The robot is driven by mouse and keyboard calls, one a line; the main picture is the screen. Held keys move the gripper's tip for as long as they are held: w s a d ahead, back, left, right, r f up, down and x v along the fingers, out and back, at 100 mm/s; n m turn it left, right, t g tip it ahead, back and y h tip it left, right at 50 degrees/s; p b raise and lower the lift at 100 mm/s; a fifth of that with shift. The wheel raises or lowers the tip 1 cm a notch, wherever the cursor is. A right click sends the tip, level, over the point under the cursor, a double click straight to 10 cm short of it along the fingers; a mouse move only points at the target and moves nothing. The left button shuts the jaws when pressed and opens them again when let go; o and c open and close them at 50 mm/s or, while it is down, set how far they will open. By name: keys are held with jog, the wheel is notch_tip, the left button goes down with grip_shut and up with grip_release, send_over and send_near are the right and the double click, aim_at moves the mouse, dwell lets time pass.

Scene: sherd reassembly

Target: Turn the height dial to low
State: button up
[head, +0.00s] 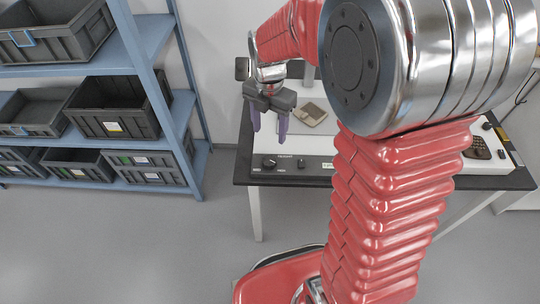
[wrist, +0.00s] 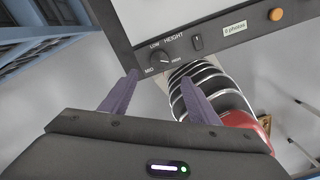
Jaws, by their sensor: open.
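My gripper (head: 269,130) has two purple fingers, spread apart and empty, above the front of the unit. In the wrist view my gripper (wrist: 158,76) is open, its tips on either side of the dial's line and apart from it.
A small black switch (wrist: 197,42) is right of the dial, then a "6 photos" label (wrist: 235,27) and an orange button (wrist: 276,14). A brown sherd (head: 311,114) lies on the unit. A blue shelf (head: 150,60) with grey crates stands left; floor between is clear.

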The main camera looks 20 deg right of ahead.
aim_at(269, 160)
notch_tip(269, 160, down, 14)
jog(key=shift+r, duration=0.1)
dwell(0.8)
